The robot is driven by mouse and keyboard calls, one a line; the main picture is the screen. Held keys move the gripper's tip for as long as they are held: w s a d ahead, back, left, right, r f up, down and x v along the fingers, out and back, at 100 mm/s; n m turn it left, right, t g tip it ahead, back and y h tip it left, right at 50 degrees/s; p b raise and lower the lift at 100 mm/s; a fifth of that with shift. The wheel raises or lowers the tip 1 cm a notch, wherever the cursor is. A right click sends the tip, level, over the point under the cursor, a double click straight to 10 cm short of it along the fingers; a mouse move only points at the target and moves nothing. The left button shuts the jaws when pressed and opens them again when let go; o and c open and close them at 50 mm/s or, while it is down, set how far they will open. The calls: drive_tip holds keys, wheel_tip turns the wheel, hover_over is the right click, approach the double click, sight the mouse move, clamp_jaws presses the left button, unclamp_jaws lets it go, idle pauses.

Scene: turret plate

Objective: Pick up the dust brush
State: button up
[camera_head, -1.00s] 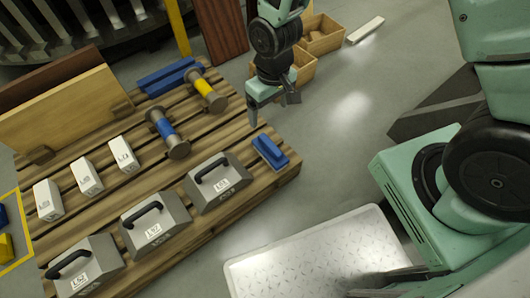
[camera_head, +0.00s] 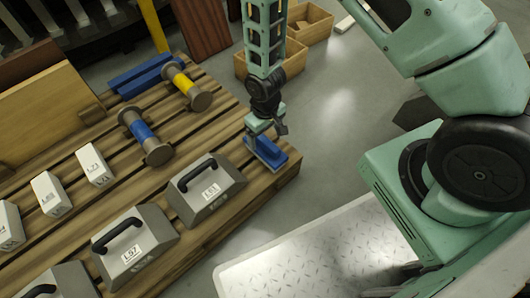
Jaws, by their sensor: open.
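The dust brush (camera_head: 268,152) is a small blue block-shaped thing lying near the right corner of the wooden pallet (camera_head: 215,232). My gripper (camera_head: 262,143) points down right over the brush, with its fingers at or around the brush's upper part. The jaws are open. The fingers and wrist hide part of the brush, and I cannot tell whether they touch it.
A grey handled weight (camera_head: 206,196) stands just left of the brush, with more handled weights and white blocks farther left. Blue- and yellow-banded cylinders (camera_head: 143,134) lie behind. Wooden bins (camera_head: 300,25) stand on the floor behind my arm.

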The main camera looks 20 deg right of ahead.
sight(265, 140)
drive_tip(key=f+b, duration=0.1)
drive_tip(key=f, duration=0.1)
drive_tip(key=f+b, duration=0.2)
drive_tip(key=f, duration=0.1)
drive_tip(key=f+b, duration=0.1)
drive_tip(key=f, duration=0.1)
drive_tip(key=shift+w+d+f, duration=0.1)
drive_tip(key=shift+w+f, duration=0.05)
drive_tip(key=shift+w, duration=0.1)
drive_tip(key=c, duration=1.3)
wheel_tip(265, 140, up, 10)
drive_tip(key=p, duration=0.5)
